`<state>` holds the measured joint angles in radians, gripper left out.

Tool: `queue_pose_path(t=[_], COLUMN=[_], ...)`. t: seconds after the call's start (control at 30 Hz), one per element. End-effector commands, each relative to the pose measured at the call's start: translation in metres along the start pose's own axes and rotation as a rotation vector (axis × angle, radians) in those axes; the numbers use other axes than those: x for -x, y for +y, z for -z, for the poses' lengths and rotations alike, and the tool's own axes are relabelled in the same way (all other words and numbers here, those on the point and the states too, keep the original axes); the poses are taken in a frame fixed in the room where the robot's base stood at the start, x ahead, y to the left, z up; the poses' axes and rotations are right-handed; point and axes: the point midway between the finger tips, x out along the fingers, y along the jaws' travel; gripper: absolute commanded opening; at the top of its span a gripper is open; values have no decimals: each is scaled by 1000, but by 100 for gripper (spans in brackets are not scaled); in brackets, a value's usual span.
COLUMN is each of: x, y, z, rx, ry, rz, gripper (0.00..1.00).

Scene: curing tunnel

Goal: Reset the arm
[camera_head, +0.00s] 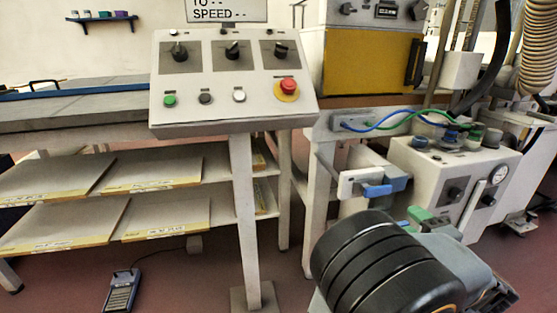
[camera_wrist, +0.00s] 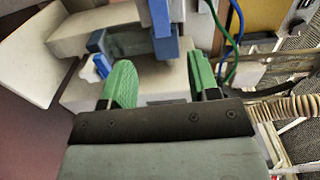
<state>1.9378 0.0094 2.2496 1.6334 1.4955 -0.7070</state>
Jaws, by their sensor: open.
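My gripper shows in the wrist view (camera_wrist: 163,85), with its two green fingers well apart and nothing between them. In the head view my arm's black and grey end fills the lower right, and a green part of my gripper (camera_head: 415,215) shows just past it. Beyond the fingers in the wrist view are a pale block-shaped fixture and a small blue part (camera_wrist: 101,66). In the head view the gripper is in front of the grey box with a gauge (camera_head: 455,170) and below the blue-handled bracket (camera_head: 378,188). The fingertips are mostly hidden there by my arm.
A control panel (camera_head: 232,105) with knobs and a red stop button (camera_head: 288,86) stands on a post at centre. Blue and green hoses (camera_head: 395,121) run above the gauge box. Shelves with flat boards (camera_head: 150,170) are at left.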

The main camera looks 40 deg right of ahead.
Motion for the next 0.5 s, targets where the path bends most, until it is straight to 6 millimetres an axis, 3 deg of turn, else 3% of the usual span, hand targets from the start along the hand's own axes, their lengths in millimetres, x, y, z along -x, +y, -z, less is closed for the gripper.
queue_pose_path(t=[0.17, 0.27, 0.37, 0.5], x=[-7, -28, -60, -89], y=[-6, -22, -46, -82], z=[-7, -32, -81, -174], rx=[-1, -3, 7, 80], ry=[-29, -123, -295, -594], rz=[-15, -72, -181, -398], gripper=[55, 55, 55, 55])
